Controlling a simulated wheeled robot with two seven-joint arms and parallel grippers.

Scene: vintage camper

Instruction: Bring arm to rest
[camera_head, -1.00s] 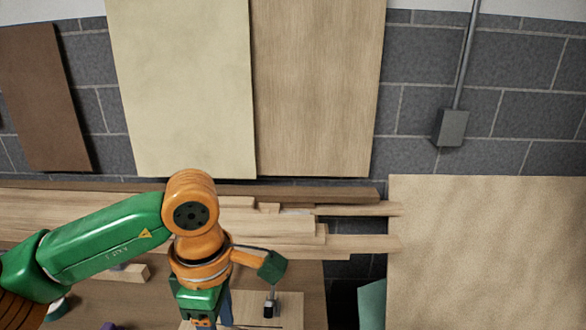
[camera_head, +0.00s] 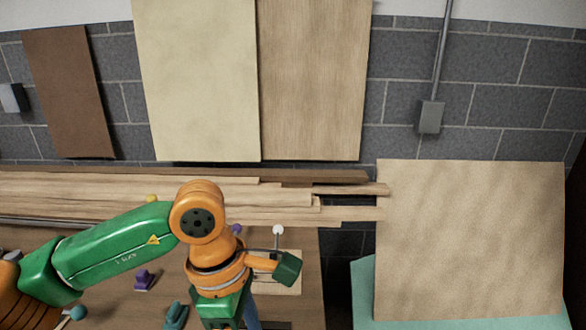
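My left arm (camera_head: 120,245) comes in from the left over the workbench (camera_head: 110,305). It is green and orange, bends at an orange joint and points down toward the lower edge of the view. Its gripper fingers do not show; they are below the picture or hidden by the wrist. A small green block on an orange link (camera_head: 287,268) juts to the right from the wrist. My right arm and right gripper are not in the picture.
Small purple (camera_head: 145,280) and teal (camera_head: 175,315) pieces lie on the bench. A white knob on a rod (camera_head: 278,231) stands behind the wrist. Stacked planks (camera_head: 90,190) line the back by the block wall. A large board (camera_head: 470,240) leans at the right.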

